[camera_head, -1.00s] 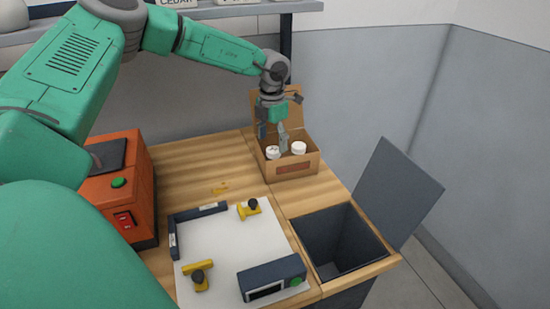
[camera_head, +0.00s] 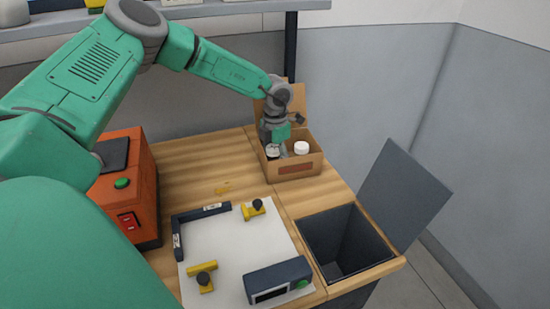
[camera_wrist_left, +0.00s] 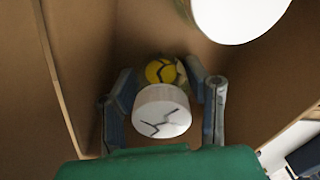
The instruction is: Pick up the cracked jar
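The cracked jar has a white lid (camera_wrist_left: 161,108) with dark crack lines, and it stands in the cardboard box (camera_head: 297,171). My left gripper (camera_wrist_left: 165,108) is lowered into the box with one finger on each side of the jar. The fingers look open, with a gap visible at the right of the lid. In the head view the left gripper (camera_head: 273,148) partly covers the jar (camera_head: 271,154). A round yellow patch (camera_wrist_left: 160,70) with dark crack-like lines shows just beyond the lid; I cannot tell whether it belongs to the jar. My right gripper is not in view.
A second white-lidded jar (camera_head: 301,147) stands close by at the right in the box. A dark open bin (camera_head: 345,240) with a raised lid is at the front right. An orange machine (camera_head: 125,190) is at the left, and a white mat (camera_head: 235,248) carries yellow and dark fixtures.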

